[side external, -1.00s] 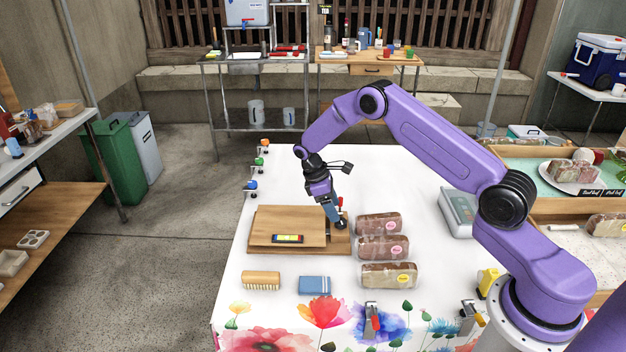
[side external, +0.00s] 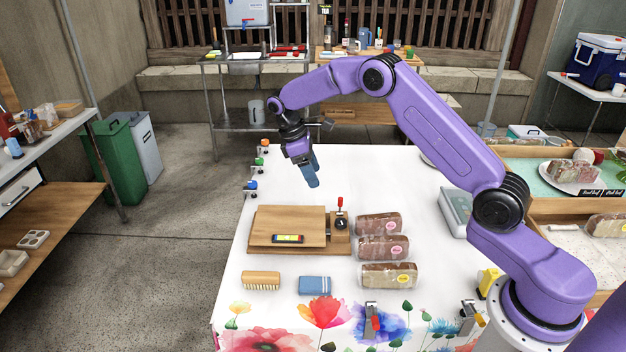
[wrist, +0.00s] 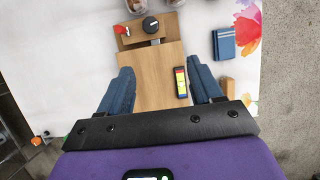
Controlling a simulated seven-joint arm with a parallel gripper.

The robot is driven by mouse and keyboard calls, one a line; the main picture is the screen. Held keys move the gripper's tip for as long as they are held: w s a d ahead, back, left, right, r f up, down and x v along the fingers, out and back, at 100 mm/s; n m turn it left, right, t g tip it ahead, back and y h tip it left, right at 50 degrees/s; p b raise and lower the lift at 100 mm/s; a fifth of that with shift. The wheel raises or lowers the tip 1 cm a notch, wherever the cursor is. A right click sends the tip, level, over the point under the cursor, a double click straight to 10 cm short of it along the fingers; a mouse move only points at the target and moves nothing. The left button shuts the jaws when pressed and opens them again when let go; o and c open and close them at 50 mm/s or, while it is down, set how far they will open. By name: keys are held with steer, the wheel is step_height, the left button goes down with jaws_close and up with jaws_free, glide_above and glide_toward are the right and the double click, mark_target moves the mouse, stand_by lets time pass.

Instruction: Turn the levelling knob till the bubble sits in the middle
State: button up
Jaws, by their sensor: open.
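The levelling board (side external: 275,221) is a wooden plate on a wooden base, lying on the white table; it also shows in the wrist view (wrist: 155,75). A coloured spirit level (side external: 288,239) lies on it, also in the wrist view (wrist: 181,83); the bubble is too small to make out. The black levelling knob (side external: 341,222) stands at the board's right end beside a red-tipped part (side external: 340,203); the knob is at the top of the wrist view (wrist: 151,25). My gripper (side external: 313,183) is open and empty, raised above and behind the board, apart from the knob.
Several wrapped loaves (side external: 383,248) lie close to the right of the board. A brush (side external: 261,280) and a blue cloth (side external: 315,285) lie in front. Clamps (side external: 371,318) sit on the front edge. A scale (side external: 456,212) stands at the right.

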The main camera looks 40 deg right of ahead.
steer(key=s+a+r+n+t, duration=0.1)
steer(key=s+a+r+t, duration=0.1)
steer(key=s+a+r, duration=0.4)
steer(key=shift+s+a+r+y, duration=0.3)
steer(key=shift+s+a, duration=1.55)
steer(key=shift+s, duration=0.45)
steer(key=shift+s, duration=0.1)
steer(key=s+a+r+n+t+y, duration=0.1)
steer(key=s+a+r+n, duration=0.15)
steer(key=s, duration=1.35)
steer(key=s+d+y, duration=0.1)
steer(key=s+d, duration=0.1)
steer(key=s, duration=0.4)
steer(key=s+d, duration=0.2)
steer(key=s, duration=0.5)
steer(key=shift+s+d+f+y, duration=0.3)
steer(key=shift+d+f+y, duration=0.05)
steer(key=shift+d+y, duration=0.05)
